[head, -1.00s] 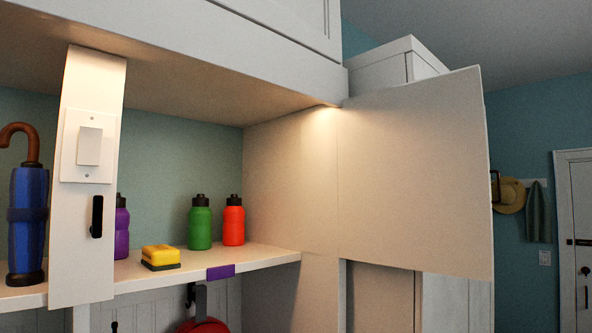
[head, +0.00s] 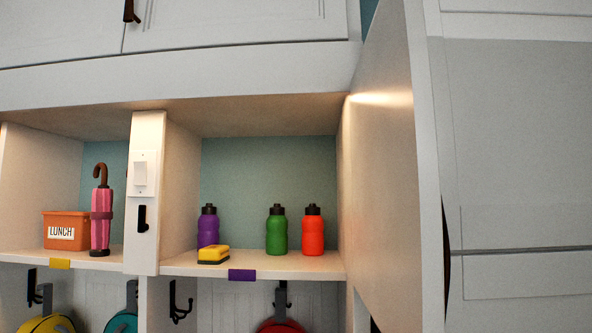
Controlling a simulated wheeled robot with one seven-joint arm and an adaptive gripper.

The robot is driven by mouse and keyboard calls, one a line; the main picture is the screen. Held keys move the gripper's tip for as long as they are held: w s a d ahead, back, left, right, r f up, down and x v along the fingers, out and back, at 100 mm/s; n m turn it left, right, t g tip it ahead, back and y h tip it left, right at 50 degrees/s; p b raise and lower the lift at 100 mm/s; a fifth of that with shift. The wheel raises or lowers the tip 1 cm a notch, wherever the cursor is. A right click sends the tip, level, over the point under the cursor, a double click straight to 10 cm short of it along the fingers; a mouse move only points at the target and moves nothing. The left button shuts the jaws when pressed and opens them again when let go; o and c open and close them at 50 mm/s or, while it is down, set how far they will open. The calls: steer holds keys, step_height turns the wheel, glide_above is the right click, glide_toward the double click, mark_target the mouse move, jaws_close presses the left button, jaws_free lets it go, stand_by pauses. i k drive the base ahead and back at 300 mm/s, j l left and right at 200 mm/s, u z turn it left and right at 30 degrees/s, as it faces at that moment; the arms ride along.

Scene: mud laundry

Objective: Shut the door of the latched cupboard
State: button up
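The cupboard door (head: 385,180) stands wide open at the right of the lit compartment. It is hinged at the compartment's right side and sticks out towards me, so I see its inner face at a steep angle. A dark curved handle (head: 447,255) shows just past its free edge. The open compartment shelf (head: 300,265) holds a purple, a green and a red bottle and a yellow sponge. The post (head: 146,240) left of the opening carries a white switch and a black catch (head: 142,219). My gripper is not in view.
A large white panelled surface (head: 520,150) fills the right side, beyond the door. White upper cabinets (head: 230,30) run above. Bags hang on hooks below. The doorway of the compartment looks clear.

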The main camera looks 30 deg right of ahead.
mark_target(401, 249)
steer(key=k+l, duration=0.7)
steer(key=l, duration=0.1)
